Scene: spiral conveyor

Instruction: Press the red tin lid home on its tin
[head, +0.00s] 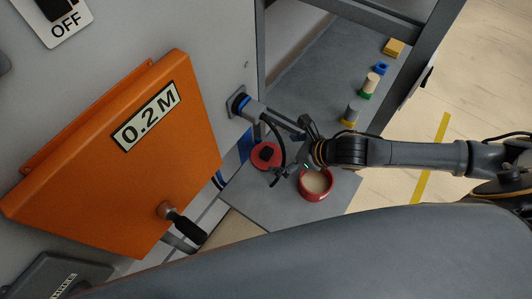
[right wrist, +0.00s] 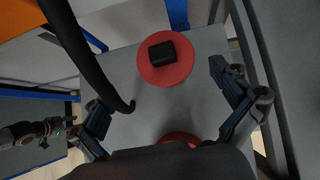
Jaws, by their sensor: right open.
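The red tin lid (head: 267,157), a flat disc with a black block-shaped knob, lies on a grey shelf. It shows whole in the right wrist view (right wrist: 152,76). The round red tin (head: 304,193) stands beside it, to the right and nearer, with a pale inside. Only part of its red edge (right wrist: 180,137) shows in the right wrist view. The lid is apart from the tin. My right gripper (head: 285,160) is open and empty above the shelf, between lid and tin. What looks like my left gripper (right wrist: 55,128) shows small at the left of the right wrist view; its jaws are unclear.
An orange box (head: 180,120) marked 0.2 M with a black-handled lever is at the left. A black cable hangs from a socket (head: 243,104) close to my right gripper. Several small coloured pieces stand along the shelf further back. Dark frame posts flank the shelf.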

